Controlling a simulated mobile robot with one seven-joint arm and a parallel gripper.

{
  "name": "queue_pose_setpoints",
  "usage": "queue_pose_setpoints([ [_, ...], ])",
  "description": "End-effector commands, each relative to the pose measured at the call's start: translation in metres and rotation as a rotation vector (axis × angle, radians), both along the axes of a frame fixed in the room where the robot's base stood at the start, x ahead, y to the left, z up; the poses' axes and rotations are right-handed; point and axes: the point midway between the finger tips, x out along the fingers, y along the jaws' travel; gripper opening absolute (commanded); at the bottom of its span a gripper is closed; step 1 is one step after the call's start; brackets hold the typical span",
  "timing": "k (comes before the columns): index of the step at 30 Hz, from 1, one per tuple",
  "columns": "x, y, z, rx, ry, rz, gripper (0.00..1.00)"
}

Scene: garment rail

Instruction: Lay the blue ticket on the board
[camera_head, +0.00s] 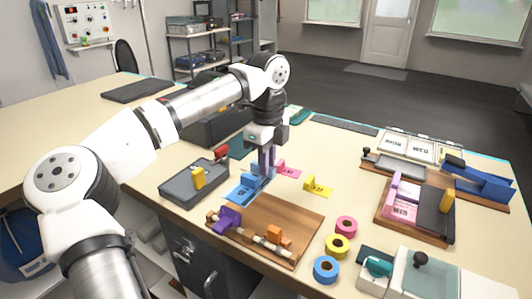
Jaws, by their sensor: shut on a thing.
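The blue ticket (241,193) is a flat blue piece near the back left edge of the wooden board (295,217). My gripper (263,174) points down and is shut on the blue ticket at its raised part. The fingers hide part of the grip. I cannot tell whether the ticket touches the table or is just above it. The wooden board carries a rail with a purple clip (228,218) and an orange clip (274,233).
A pink ticket (289,170) and a yellow ticket (318,187) lie right of my gripper. A grey tray (180,190) stands left. Pink, yellow and blue rolls (326,269) stand front right. A second board (388,226) with pink and dark pieces is at the right.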

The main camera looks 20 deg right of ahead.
Motion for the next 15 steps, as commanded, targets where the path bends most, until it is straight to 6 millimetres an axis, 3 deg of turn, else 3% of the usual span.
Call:
queue_pose_setpoints([
  [8,0.000,0.000,-0.008,0.000,0.000,0.000,0.00],
  [15,-0.001,0.000,-0.028,-0.001,0.002,-0.001,0.00],
])
